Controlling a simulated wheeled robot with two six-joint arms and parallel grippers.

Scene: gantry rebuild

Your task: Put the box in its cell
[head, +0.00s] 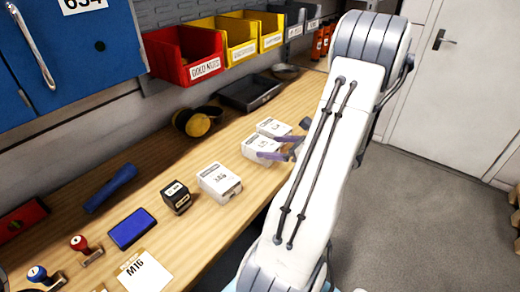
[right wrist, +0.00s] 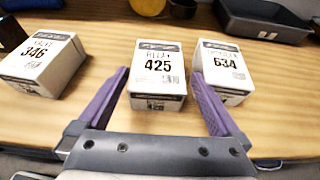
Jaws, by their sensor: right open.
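Three white boxes stand on the wooden bench: box 346 (right wrist: 47,62) at left, box 425 (right wrist: 157,72) in the middle and box 634 (right wrist: 222,68) at right in the right wrist view. In the head view they are box 346 (head: 219,182), box 425 (head: 260,147) and box 634 (head: 272,127). My right gripper (right wrist: 160,82) is open, its purple fingers on either side of box 425 in the picture. The right finger overlaps box 634's near corner. Contact cannot be told. My left gripper is not in view.
A blue cabinet (head: 70,50) labelled 634 hangs at upper left. Red and yellow bins (head: 187,55) line the back wall. A black tray (head: 249,92), dark stamp (head: 176,197), blue pad (head: 131,229) and M16 card (head: 145,272) occupy the bench (head: 150,180).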

